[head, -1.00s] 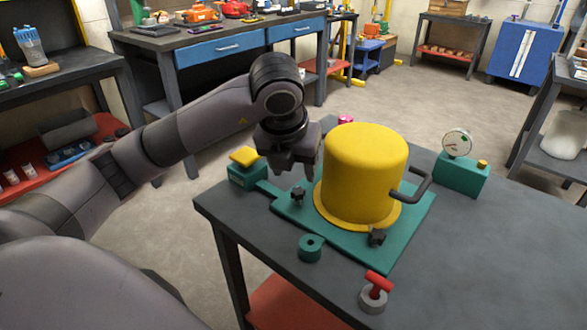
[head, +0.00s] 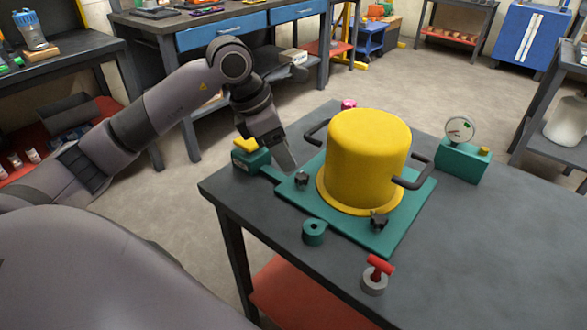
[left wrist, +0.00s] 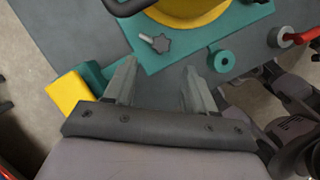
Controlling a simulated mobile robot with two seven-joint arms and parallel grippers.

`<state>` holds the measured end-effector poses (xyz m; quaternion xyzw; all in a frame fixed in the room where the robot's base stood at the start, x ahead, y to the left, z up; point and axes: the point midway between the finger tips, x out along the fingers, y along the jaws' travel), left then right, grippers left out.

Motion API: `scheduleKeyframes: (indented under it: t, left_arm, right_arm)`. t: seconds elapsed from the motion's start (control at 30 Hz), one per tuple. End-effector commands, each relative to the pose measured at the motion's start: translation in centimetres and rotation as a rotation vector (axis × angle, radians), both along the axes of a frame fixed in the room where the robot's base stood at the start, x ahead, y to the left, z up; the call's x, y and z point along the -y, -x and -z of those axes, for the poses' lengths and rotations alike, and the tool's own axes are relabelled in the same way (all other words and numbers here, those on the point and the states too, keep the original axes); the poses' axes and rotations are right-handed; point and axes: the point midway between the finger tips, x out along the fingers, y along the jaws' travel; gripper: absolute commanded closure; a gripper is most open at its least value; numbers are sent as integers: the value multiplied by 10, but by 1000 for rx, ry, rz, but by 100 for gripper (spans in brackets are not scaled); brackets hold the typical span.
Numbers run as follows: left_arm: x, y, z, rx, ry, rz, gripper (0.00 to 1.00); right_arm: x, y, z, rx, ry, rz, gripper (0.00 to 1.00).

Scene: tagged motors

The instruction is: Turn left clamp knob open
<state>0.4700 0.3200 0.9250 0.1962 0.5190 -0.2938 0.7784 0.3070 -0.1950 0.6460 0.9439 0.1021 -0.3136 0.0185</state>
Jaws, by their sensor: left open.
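The left clamp knob (head: 302,179) is a small black lobed knob on the left side of the teal base plate (head: 393,236). It also shows in the left wrist view (left wrist: 157,42), with a pale stem pointing left. My left gripper (head: 288,165) is tilted, just up and left of this knob in the head view. In the left wrist view its two fingers (left wrist: 155,80) are spread with nothing between them, and the knob lies beyond the tips, apart from them. A second black knob (head: 379,221) is at the plate's front right. My right gripper is not seen.
A yellow domed housing (head: 366,155) with black handles stands on the plate. A teal box with a yellow top (head: 250,157), a teal ring (head: 314,232), a red-handled grey part (head: 376,275) and a gauge block (head: 461,158) surround it. The table's right side is clear.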

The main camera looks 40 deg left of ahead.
Motion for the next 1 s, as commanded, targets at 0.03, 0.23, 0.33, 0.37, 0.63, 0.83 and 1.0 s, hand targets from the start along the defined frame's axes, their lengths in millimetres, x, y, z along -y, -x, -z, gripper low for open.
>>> scheduleKeyframes:
  t: [0.03, 0.23, 0.33, 0.37, 0.63, 0.83, 1.0]
  left_arm:
    - [3, -2, 8, -4, 1, 2, 45]
    - [11, -10, 37, -5, 1, 1, 45]
    - [14, -14, 48, -4, 1, -1, 45]
    - [14, -15, 51, -3, 2, -2, 45]
    - [16, -17, 58, -2, -1, -1, 45]
    - [16, -17, 57, -2, -1, -1, 74]
    - [16, -17, 57, -2, -1, -2, 100]
  right_arm:
    - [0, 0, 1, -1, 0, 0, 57]
    - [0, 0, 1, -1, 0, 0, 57]
    - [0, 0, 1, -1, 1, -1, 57]
    - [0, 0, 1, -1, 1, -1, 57]
    - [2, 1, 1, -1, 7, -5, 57]
    - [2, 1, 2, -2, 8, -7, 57]
    - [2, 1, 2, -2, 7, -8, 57]
